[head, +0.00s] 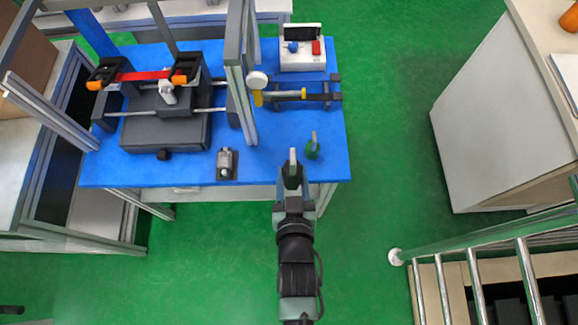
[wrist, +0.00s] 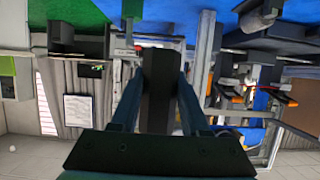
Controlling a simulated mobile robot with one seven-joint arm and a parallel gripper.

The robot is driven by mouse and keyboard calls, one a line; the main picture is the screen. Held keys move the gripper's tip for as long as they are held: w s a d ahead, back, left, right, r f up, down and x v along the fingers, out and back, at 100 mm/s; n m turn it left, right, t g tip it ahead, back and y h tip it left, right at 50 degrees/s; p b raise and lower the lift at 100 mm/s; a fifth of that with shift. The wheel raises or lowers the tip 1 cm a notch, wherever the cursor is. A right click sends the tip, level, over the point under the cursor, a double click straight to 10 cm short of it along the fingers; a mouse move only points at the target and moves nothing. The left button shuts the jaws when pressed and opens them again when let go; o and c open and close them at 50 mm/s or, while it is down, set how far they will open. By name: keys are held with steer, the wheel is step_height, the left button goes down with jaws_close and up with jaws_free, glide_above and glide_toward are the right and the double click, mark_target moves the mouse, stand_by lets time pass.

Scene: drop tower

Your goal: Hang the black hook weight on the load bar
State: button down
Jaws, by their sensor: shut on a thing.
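My gripper (head: 292,186) is over the front right edge of the blue table. It is shut on the black hook weight (head: 292,172), a dark block with a pale upright tip. In the wrist view the dark block of the weight (wrist: 158,88) sits between the two fingers; its hook is hidden there. A red bar (head: 145,76) with orange ends spans the black supports of the apparatus at back left. I cannot tell if it is the load bar. A short silver rod (head: 288,95) with a yellow part lies across a dark stand, farther back than my gripper.
A dark green weight (head: 312,150) with a pale tip stands just right of the held one. A small metal piece on a dark plate (head: 226,165) lies left. A white control box (head: 302,48) is at back right. A grey frame post (head: 240,85) rises between apparatus and stand.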

steer(key=shift+w+r, duration=0.2)
steer(key=shift+w, duration=0.2)
steer(key=w+f+b, duration=0.1)
steer(key=w+b, duration=0.6)
steer(key=w, duration=0.8)
steer(key=shift+w+f+b, duration=0.15)
steer(key=shift+w+b, duration=0.05)
steer(key=shift+b, duration=0.1)
stand_by(0.7)
stand_by(0.3)
